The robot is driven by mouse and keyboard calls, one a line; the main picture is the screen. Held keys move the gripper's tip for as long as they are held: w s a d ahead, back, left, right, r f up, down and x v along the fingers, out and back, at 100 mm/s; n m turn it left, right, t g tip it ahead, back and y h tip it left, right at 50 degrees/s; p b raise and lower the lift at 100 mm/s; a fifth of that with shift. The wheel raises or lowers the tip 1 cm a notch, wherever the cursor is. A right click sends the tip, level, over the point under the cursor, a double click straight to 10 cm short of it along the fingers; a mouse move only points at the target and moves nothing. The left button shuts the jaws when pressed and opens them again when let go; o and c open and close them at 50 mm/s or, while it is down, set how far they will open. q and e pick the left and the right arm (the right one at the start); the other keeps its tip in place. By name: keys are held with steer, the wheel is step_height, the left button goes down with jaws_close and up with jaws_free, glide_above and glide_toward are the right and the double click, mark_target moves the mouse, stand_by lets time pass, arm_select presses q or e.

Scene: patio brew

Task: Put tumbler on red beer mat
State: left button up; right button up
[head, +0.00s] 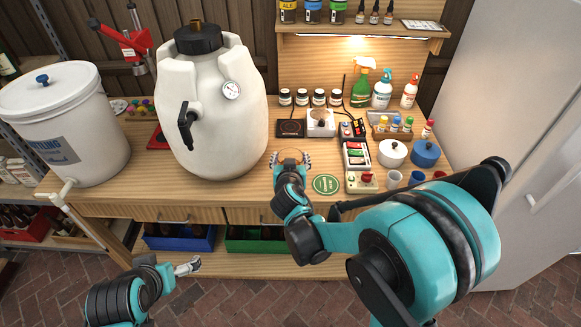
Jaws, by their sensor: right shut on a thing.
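My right gripper (291,160) is over the wooden bench, shut on a small round thing that looks like the tumbler (290,154). Only its pale, amber-tinted rim shows between the fingers; the rest is hidden by my gripper. I cannot tell whether it touches the bench. A flat red piece (157,139), possibly the red beer mat, lies left of the big white fermenter and is partly hidden by it. A round green mat (326,184) lies just right of my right gripper. My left gripper (193,266) is low, in front of the bench; its opening is unclear.
The white fermenter (222,110) stands between my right gripper and the red piece. A white bucket (62,125) stands at left. Bare wood lies along the bench front.

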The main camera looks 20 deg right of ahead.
steer(key=shift+f+b, duration=0.45)
steer(key=shift+f, duration=0.9)
steer(key=shift+f, duration=0.15)
steer(key=o, duration=1.8)
steer(key=shift+o, duration=0.2)
